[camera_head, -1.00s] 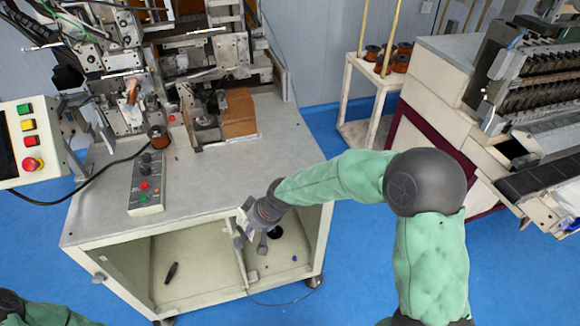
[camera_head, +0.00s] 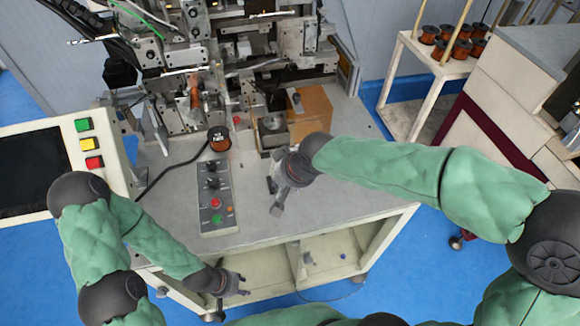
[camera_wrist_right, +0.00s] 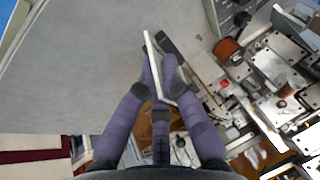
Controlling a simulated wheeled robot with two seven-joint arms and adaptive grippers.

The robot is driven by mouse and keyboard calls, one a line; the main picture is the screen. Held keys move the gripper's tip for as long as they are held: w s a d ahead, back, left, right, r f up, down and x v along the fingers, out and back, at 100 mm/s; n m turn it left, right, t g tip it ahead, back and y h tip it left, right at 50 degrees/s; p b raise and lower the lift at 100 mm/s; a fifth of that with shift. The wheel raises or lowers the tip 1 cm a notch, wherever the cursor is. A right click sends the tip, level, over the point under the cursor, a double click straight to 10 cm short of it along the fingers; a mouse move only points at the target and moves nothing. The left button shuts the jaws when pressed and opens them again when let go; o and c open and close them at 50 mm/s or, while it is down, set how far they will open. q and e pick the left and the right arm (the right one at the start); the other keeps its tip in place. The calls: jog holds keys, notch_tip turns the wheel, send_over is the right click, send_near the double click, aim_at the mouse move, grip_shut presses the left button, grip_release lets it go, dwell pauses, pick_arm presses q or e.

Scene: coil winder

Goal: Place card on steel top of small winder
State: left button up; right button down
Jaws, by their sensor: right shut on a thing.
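My right gripper (camera_head: 282,187) is over the front part of the grey steel top (camera_head: 345,193) of the small winder. It is shut on a thin whitish card (camera_wrist_right: 152,62), seen nearly edge-on between its fingers in the wrist view. The steel top (camera_wrist_right: 85,65) lies behind the card there; I cannot tell whether the card touches it. In the head view the card is mostly hidden by the gripper. My left gripper (camera_head: 236,284) is low in front of the cabinet's front edge, its fingers apart and empty.
A control box with knobs and buttons (camera_head: 213,195) lies on the top, left of my right gripper. A copper spool (camera_head: 219,139), a brown block (camera_head: 310,112) and the winder mechanism stand behind. A screen panel (camera_head: 40,165) is at left. The top's front right is clear.

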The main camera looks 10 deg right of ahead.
jog(key=shift+w+r, duration=0.15)
jog(key=shift+w, duration=0.05)
jog(key=w+d+f, duration=0.2)
jog(key=d+f, duration=0.1)
jog(key=w+d+f+b, duration=0.1)
jog(key=w+d+f, duration=0.1)
jog(key=d+f, duration=0.1)
jog(key=w+d+f+b, duration=0.1)
jog(key=w+d+f, duration=0.1)
jog(key=d, duration=0.3)
jog(key=shift+w+d+f, duration=0.15)
jog(key=shift+w+f, duration=0.1)
jog(key=shift+f, duration=0.4)
jog(key=shift+w+d+f+b, duration=0.1)
jog(key=shift+f+b, duration=0.15)
jog(key=shift+f, duration=0.65)
jog(key=shift+w+d+f+b, duration=0.1)
jog(key=shift+f+b, duration=0.1)
jog(key=shift+f, duration=0.65)
jog(key=shift+s, duration=0.1)
